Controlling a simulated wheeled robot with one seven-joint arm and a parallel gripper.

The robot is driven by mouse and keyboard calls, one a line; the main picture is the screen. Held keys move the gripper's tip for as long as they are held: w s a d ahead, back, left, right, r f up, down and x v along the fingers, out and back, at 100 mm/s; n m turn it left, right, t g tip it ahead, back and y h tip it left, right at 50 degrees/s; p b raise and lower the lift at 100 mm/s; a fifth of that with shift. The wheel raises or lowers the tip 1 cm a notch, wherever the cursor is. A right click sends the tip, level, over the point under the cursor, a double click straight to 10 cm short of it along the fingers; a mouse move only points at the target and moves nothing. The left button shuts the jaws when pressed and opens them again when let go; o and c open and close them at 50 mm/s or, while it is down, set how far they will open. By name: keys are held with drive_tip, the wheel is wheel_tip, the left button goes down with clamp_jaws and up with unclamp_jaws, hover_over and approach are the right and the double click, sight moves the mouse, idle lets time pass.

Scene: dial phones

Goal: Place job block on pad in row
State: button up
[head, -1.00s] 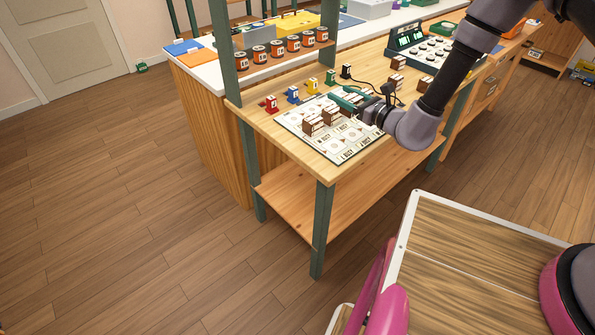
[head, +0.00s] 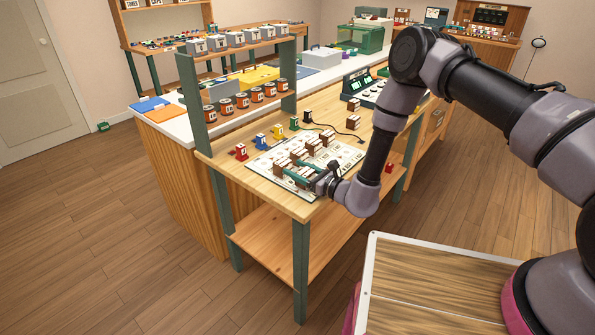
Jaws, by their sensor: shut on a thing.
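My gripper (head: 301,171) is low over the printed mat (head: 345,158) on the wooden bench. Its teal fingers are shut on a brown-and-white job block, which the fingers and neighbouring blocks largely hide. Several similar job blocks stand on the mat in a row close behind the fingers, among them one at the left (head: 282,162), and one farther right (head: 327,137). Two more blocks stand off to the right, one on the bench (head: 353,122) and one beyond it (head: 353,104). I cannot tell whether the held block touches its pad.
Red (head: 241,152), blue (head: 261,142), yellow (head: 278,133), green (head: 294,123) and black (head: 307,117) pieces line the mat's far-left side. A shelf of orange tins (head: 242,101) rises behind them. A dial console (head: 366,88) stands at the back right. My arm covers the bench's right part.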

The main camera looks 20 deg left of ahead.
drive_tip(key=shift+f, duration=0.3)
drive_tip(key=o, duration=1.4)
drive_tip(key=shift+r, duration=0.2)
drive_tip(key=v, duration=1.2)
